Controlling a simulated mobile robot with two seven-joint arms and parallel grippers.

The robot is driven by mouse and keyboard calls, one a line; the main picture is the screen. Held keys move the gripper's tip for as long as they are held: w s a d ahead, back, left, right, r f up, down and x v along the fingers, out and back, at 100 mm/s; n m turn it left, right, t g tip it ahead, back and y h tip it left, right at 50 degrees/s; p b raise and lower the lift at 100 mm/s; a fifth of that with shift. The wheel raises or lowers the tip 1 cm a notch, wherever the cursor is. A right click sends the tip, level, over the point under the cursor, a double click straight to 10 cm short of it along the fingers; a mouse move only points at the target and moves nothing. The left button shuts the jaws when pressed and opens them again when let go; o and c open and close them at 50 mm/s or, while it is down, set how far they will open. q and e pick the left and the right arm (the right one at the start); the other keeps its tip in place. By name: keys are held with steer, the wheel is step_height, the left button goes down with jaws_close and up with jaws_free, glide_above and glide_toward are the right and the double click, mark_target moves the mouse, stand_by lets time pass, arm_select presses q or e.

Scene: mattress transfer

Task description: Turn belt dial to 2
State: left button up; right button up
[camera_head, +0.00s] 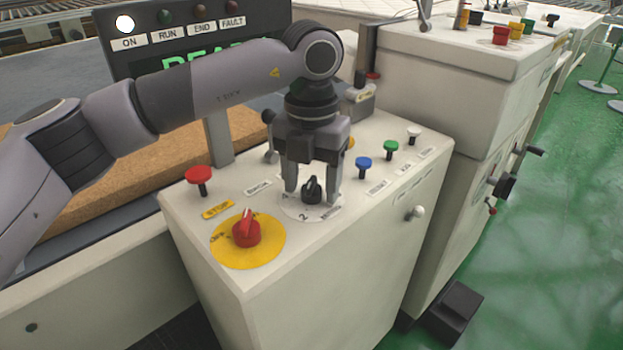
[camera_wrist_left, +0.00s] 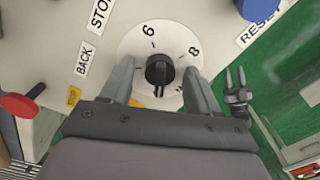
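The belt dial is a black knob (camera_head: 312,190) on a round white numbered plate (camera_head: 290,211) on the console top. A 2 shows on the plate's near side in the head view. In the left wrist view the knob (camera_wrist_left: 159,70) is central, with a 6 and an 8 on the plate (camera_wrist_left: 165,35) beyond it. My left gripper (camera_head: 312,196) is above the plate, open, with one finger on each side of the knob. In the left wrist view gaps show between the fingers and the knob. I cannot tell the knob's exact setting.
A red rotary switch (camera_head: 246,231) on a yellow disc and a red button (camera_head: 199,178) stand left of the dial. Blue (camera_head: 363,166), green (camera_head: 391,147) and white (camera_head: 414,134) buttons stand to its right. A display panel (camera_head: 200,45) rises behind my left arm.

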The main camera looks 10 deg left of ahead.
mark_target(311, 181)
arm_select(q)
steer(key=shift+r, duration=3.6)
